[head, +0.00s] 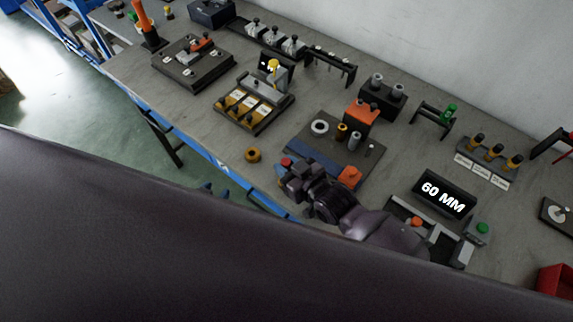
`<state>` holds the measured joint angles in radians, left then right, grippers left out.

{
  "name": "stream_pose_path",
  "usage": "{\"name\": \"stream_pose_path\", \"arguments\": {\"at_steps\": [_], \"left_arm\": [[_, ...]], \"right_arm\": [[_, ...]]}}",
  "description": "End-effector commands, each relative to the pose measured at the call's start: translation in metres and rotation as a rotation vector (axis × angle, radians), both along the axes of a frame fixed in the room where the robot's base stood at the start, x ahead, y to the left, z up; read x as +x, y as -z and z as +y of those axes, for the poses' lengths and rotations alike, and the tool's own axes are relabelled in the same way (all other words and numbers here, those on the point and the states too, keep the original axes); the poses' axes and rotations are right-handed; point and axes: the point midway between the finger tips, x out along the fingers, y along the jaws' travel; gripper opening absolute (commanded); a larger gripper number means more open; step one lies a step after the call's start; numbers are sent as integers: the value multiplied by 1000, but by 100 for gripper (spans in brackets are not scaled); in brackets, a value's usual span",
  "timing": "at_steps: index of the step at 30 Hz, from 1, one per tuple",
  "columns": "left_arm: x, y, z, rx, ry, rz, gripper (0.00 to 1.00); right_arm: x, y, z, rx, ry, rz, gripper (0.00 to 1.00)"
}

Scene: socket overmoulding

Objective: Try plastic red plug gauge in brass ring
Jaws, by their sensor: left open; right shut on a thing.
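A brass ring (253,155) lies flat on the grey bench near its front edge, with its dark hole facing up. My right gripper (287,174) is to the right of the ring, shut on the red plug gauge (286,162). Only a small red end of the gauge shows above the fingers; the rest is hidden. The gauge and ring are apart in the picture. My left gripper does not show; a large dark part of my body covers the foreground.
Behind my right gripper a dark board (310,142) carries a pale ring, small cylinders and an orange block. A "60 MM" display (444,194) stands to the right. A brass-coloured fixture (250,106) stands behind the ring. The bench left of the ring is clear.

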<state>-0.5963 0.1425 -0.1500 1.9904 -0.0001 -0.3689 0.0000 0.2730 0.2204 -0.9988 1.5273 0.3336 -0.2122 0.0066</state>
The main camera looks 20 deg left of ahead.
Motion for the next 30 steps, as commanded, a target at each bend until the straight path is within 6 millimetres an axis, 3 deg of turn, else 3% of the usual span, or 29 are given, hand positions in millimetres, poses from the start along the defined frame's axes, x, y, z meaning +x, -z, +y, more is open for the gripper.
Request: {"name": "stream_pose_path", "arguments": {"at_steps": [30], "left_arm": [[-2,7,0,0,-2,2,43]], "right_arm": [[0,9,0,1,0,-1,2]]}}
